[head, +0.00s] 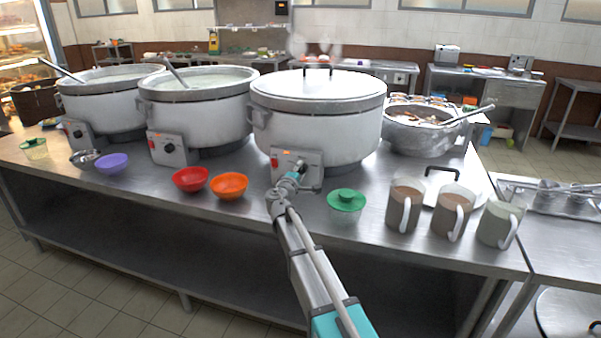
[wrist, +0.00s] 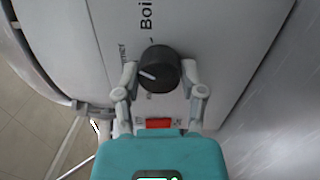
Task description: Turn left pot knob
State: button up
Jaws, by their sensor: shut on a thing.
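Three large white pots stand in a row on the steel counter, each with a front control box. The left pot (head: 103,103) is open with a ladle handle over its rim, and its small dark knob (head: 78,132) has no gripper near it. The middle pot (head: 203,108) is open too. The right pot (head: 318,115) is lidded. My gripper (head: 297,174) is at the right pot's control box (head: 283,164). In the wrist view, its two fingers are shut on a round black knob (wrist: 160,68), one each side. The knob's white mark points left, near partly hidden lettering.
A red switch (wrist: 159,123) lies just below the knob in the wrist view. Red (head: 190,179) and orange (head: 229,186) bowls stand left of my arm. A green-lidded cup (head: 346,205) and several mugs (head: 404,208) stand to its right. The counter's front edge runs below.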

jog(key=n, duration=0.6)
jog(key=shift+y, duration=0.3)
jog(key=o, duration=1.2)
jog(key=shift+c, duration=0.2)
jog(key=shift+m, duration=0.5)
